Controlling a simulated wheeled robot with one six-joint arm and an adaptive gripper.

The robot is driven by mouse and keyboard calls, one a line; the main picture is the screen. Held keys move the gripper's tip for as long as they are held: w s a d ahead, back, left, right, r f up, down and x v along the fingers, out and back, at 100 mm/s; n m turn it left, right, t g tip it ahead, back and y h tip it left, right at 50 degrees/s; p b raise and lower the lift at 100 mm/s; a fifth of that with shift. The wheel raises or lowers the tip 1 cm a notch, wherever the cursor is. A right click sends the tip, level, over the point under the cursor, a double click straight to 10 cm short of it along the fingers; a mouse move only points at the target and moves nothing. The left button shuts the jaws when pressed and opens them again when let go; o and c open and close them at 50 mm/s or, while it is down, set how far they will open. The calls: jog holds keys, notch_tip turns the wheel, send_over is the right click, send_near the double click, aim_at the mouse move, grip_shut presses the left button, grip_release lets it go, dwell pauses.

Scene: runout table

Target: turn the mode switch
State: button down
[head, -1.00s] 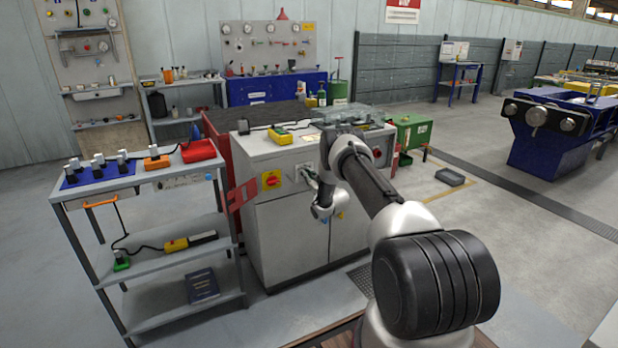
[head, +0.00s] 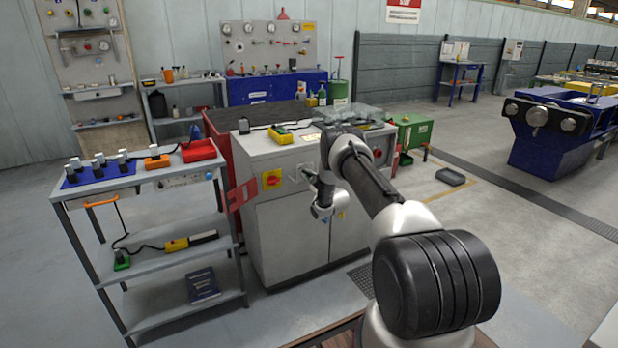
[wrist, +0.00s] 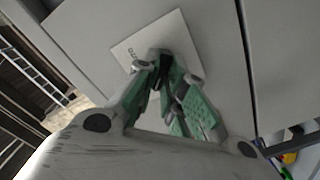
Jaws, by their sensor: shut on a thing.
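The mode switch (wrist: 159,55) is a small dark knob on a square white plate (wrist: 138,44) on the front of the grey cabinet. In the wrist view my gripper (wrist: 163,68) has its green-padded fingers closed around the knob, which is mostly hidden between the fingertips. The plate appears tilted in this view, with a few dark letters near the knob. In the head view my gripper (head: 309,176) reaches the cabinet front, right of the red and yellow switch (head: 271,180). The knob cannot be made out there.
The grey cabinet (head: 279,222) carries a yellow handheld box (head: 281,134) on top. A shelf cart (head: 130,190) stands close on its left, with a red bin (head: 198,151) on it. A red tag (head: 242,194) hangs between them. The floor to the right is mostly clear.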

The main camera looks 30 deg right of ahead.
dwell(0.3)
jog(key=c, duration=1.5)
grip_release()
jog(key=s, duration=1.2)
jog(key=shift+d, duration=0.2)
